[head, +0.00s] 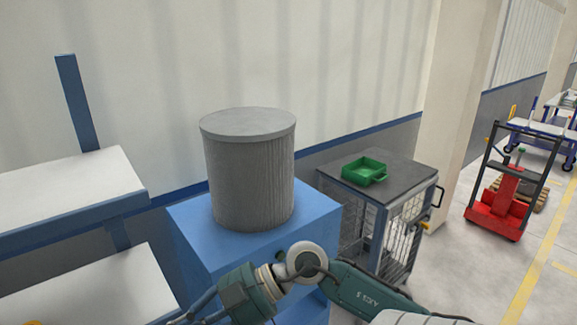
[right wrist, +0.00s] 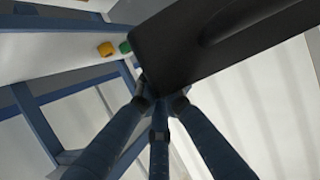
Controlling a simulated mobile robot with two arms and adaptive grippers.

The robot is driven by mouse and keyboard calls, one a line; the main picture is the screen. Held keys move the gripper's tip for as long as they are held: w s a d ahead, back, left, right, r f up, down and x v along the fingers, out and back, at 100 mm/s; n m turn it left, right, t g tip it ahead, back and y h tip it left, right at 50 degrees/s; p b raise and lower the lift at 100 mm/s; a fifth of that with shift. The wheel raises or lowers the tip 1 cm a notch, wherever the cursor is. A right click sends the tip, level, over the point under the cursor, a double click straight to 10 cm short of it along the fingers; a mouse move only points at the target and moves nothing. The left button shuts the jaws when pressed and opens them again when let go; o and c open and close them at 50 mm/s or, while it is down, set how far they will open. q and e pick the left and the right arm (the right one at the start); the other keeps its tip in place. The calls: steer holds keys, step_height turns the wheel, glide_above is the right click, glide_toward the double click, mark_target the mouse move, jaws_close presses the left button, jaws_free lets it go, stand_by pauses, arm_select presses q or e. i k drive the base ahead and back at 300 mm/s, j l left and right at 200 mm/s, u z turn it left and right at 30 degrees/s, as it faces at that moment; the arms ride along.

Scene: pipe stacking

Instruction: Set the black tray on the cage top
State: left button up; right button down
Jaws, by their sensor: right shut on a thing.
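The black tray (right wrist: 225,40) fills the upper right of the right wrist view. My right gripper (right wrist: 158,98) is shut on its edge with three blue fingers. In the head view, my right arm reaches in from the lower right, and its gripper (head: 203,308) is at the bottom edge, left of the blue cabinet. The tray is out of frame there. The cage (head: 358,226) stands right of the blue cabinet, with a flat dark top (head: 408,172). A green tray (head: 364,171) sits on that top. My left gripper is not in view.
A grey ribbed cylinder (head: 250,180) stands on the blue cabinet (head: 322,212), between my gripper and the cage. White shelves (head: 70,188) with blue posts are at the left. A red pallet truck (head: 497,212) stands on the floor at right.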

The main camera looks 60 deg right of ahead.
mark_target(395, 163)
steer(key=u, duration=2.25)
steer(key=k+l+u, duration=0.1)
steer(key=k, duration=0.35)
steer(key=k+l+u, duration=0.15)
steer(key=k, duration=0.25)
steer(key=k+l+u, duration=0.1)
steer(key=k+l, duration=0.15)
steer(key=k, duration=0.2)
steer(key=k+j+u, duration=0.2)
steer(key=k, duration=0.4)
steer(key=k+u, duration=0.15)
steer(key=k, duration=0.4)
steer(key=k+l+z, duration=0.1)
steer(key=k+z, duration=0.15)
steer(key=k+l+z, duration=0.25)
steer(key=k, duration=0.15)
steer(key=z, duration=2.25)
steer(key=i+z, duration=0.1)
steer(key=z, duration=0.4)
steer(key=i+l+z, duration=0.1)
steer(key=z, duration=0.35)
steer(key=i+z, duration=0.15)
steer(key=z, duration=0.35)
steer(key=i+j, duration=0.1)
